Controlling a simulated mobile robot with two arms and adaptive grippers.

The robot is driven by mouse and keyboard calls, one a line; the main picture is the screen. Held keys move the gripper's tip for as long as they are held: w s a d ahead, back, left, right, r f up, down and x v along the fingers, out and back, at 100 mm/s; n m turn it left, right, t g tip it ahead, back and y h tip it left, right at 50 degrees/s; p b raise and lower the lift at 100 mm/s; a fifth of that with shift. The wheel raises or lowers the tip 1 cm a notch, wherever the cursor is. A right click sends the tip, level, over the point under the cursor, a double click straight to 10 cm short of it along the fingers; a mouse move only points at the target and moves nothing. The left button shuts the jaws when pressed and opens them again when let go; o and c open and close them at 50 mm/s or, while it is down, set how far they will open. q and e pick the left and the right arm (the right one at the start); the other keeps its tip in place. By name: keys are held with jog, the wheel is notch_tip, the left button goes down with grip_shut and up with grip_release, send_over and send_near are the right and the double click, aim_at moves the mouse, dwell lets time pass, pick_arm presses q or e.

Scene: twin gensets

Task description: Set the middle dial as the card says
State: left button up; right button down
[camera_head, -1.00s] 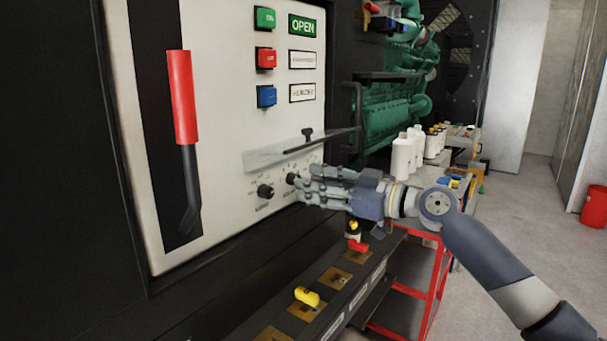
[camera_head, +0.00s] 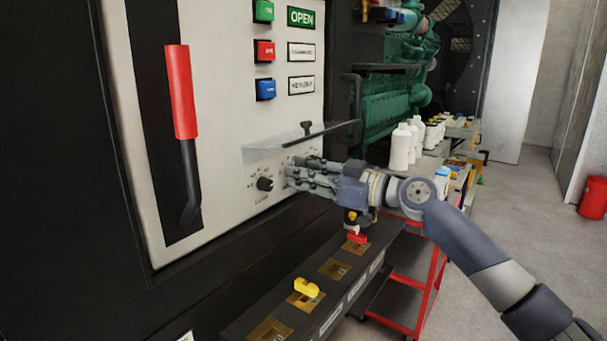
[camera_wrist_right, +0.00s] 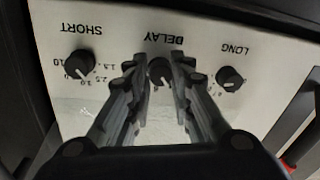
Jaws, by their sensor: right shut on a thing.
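A row of black dials sits low on the white panel. In the right wrist view, upside-down, the middle dial (camera_wrist_right: 160,71) is labelled DELAY, between the SHORT dial (camera_wrist_right: 80,64) and the LONG dial (camera_wrist_right: 230,79). My right gripper (camera_wrist_right: 160,80) is shut on the middle dial, one finger on each side of it. In the head view my right gripper (camera_head: 292,172) reaches the panel from the right and hides that dial. One outer dial (camera_head: 265,184) shows left of the fingers. The dial's pointer is hard to read. No readable card shows. My left gripper is out of view.
A clear cover (camera_head: 285,143) stands out, raised above the dials and my fingers. A red-handled lever (camera_head: 181,95) and green, red and blue buttons are on the panel. Below is a ledge with a yellow handle (camera_head: 306,288); a red cart (camera_head: 410,285) stands right.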

jog(key=shift+m, duration=0.3)
jog(key=shift+m+t+p, duration=0.4)
jog(key=shift+m+p, duration=0.9)
jog(key=shift+m, duration=2.7)
jog(key=shift+m+t+p, duration=0.4)
jog(key=shift+m+p, duration=0.9)
jog(key=shift+m, duration=2.7)
jog(key=c, duration=1.4)
grip_release()
jog(key=shift+f, duration=0.1)
